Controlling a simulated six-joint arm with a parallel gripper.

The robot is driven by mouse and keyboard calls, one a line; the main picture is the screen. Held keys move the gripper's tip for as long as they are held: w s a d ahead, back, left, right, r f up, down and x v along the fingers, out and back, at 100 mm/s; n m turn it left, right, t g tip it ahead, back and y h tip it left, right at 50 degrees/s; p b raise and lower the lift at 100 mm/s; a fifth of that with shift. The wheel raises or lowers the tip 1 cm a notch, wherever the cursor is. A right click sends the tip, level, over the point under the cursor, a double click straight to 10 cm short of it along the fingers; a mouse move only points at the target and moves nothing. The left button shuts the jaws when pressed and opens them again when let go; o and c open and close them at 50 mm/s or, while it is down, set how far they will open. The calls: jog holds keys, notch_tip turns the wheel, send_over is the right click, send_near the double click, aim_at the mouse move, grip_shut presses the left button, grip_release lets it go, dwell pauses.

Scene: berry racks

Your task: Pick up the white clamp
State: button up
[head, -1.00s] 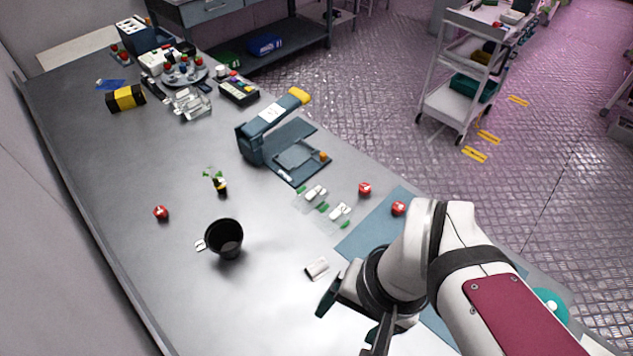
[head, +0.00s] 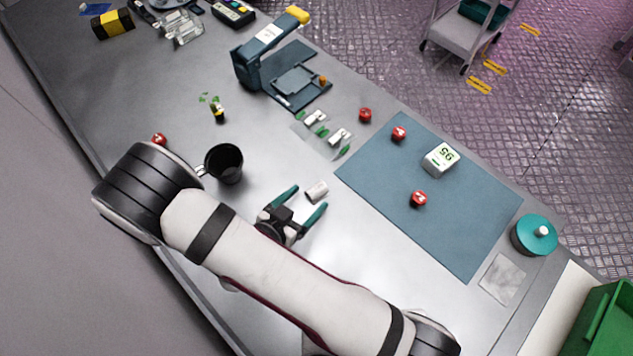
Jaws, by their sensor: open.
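A small white block-like piece (head: 316,191), apparently the white clamp, lies on the grey table in the head view, left of the blue mat. My gripper (head: 310,198) is open, with its two teal fingers spread and pointing toward the piece. The piece lies at the opening between the fingertips, with one finger on each side. I cannot tell how high the fingers are above the table or whether they touch it.
A black cup (head: 224,164) stands left of my gripper. Clear trays with white and green pieces (head: 328,131) lie beyond. The blue mat (head: 450,240) holds a white display cube (head: 440,159) and red berries (head: 419,198). A teal-lidded jar (head: 534,236) stands at right.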

jog(key=shift+x, duration=1.15)
grip_shut()
